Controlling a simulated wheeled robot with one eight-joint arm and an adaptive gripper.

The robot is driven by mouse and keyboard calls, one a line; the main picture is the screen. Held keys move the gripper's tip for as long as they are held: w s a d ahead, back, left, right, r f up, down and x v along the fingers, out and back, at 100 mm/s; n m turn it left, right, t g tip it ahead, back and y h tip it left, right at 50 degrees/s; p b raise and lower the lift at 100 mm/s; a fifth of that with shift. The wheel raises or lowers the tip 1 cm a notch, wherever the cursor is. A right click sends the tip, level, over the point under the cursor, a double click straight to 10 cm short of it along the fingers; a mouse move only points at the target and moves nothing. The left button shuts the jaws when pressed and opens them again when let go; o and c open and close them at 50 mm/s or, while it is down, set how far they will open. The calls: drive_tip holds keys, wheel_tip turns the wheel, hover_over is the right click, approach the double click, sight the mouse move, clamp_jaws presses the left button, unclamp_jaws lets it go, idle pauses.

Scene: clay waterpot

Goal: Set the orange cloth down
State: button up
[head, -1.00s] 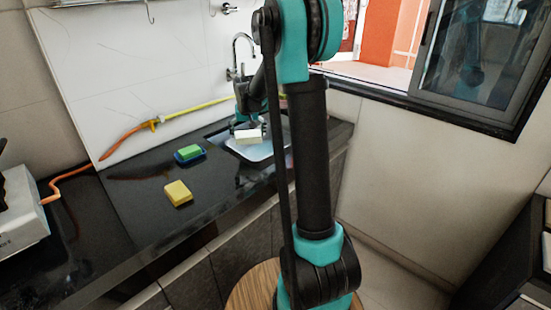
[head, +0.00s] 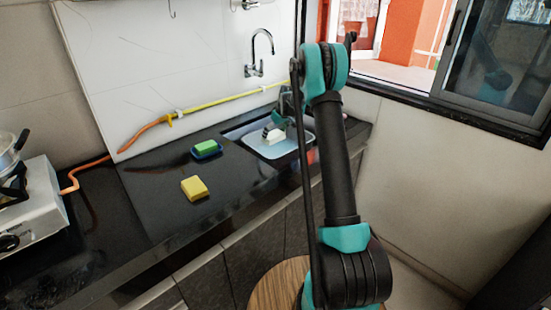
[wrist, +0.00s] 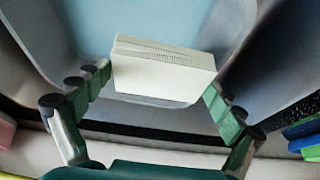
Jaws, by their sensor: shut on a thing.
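No orange cloth can be made out in either view. My gripper (wrist: 157,82) is shut on a cream-white block (wrist: 165,75), with one green-and-grey finger at each side of it. In the head view the white block (head: 274,136) shows over the sink basin (head: 262,150), with my gripper partly hidden behind my arm. In the wrist view the pale blue-grey basin (wrist: 75,30) lies behind the block. Whether the block touches the basin I cannot tell.
A green sponge (head: 206,146) on a blue base and a yellow sponge (head: 194,188) lie on the black counter (head: 140,200). A tap (head: 262,52) and a yellow-orange hose (head: 215,105) are behind. A stove (head: 40,205) stands left. Counter near the yellow sponge is clear.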

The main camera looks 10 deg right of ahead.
wheel_tip(320, 180, down, 14)
drive_tip(key=shift+f, duration=0.25)
idle(0.3)
drive_tip(key=shift+f, duration=0.2)
drive_tip(key=o, duration=0.6)
drive_tip(key=shift+c, duration=0.2)
drive_tip(key=shift+o, duration=0.6)
